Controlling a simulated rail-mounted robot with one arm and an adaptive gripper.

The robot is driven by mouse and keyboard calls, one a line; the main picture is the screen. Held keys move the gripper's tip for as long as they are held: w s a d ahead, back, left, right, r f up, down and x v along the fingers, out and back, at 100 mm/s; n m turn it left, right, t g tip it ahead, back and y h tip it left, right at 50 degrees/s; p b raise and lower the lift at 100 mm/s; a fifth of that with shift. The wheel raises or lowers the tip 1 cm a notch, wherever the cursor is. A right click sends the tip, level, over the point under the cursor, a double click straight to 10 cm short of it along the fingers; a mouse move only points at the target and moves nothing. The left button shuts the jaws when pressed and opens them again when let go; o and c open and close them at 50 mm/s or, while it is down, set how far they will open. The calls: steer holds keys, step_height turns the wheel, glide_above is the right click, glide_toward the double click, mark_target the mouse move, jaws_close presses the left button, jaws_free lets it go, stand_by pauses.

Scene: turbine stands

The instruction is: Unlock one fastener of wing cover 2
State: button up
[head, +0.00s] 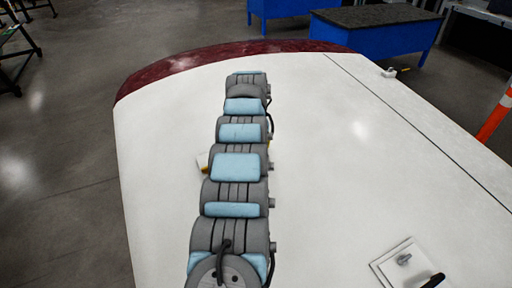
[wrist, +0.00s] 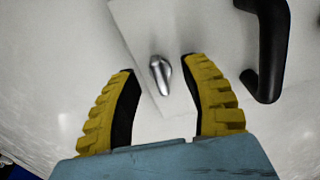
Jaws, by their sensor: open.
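In the wrist view my gripper (wrist: 160,88) is open, its two yellow, black-lined fingers spread apart. A silver fastener (wrist: 160,75) shows between the fingertips, with a visible gap on both sides. It sits at the edge of a pale cover plate (wrist: 185,28). A black curved handle (wrist: 274,50) stands on the plate to the right of the right finger. No number shows on the cover. In the head view my arm hides most of the gripper and of a pale plate (head: 202,160) beside it.
The white wing panel (head: 330,150) has a dark red far edge (head: 200,65). Another cover (head: 388,268) with a fastener and black handle is at the lower right. A small fitting (head: 389,72) lies far right. Blue benches (head: 375,35) and an orange post (head: 496,115) stand beyond.

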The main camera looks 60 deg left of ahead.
steer(key=shift+r, duration=0.1)
steer(key=shift+s+d+r+p, duration=0.15)
steer(key=shift+r+p, duration=0.15)
steer(key=shift+r, duration=0.9)
steer(key=shift+s+d+r+p, duration=0.15)
steer(key=shift+r+p, duration=0.1)
steer(key=shift+r, duration=0.95)
steer(key=shift+a, duration=0.1)
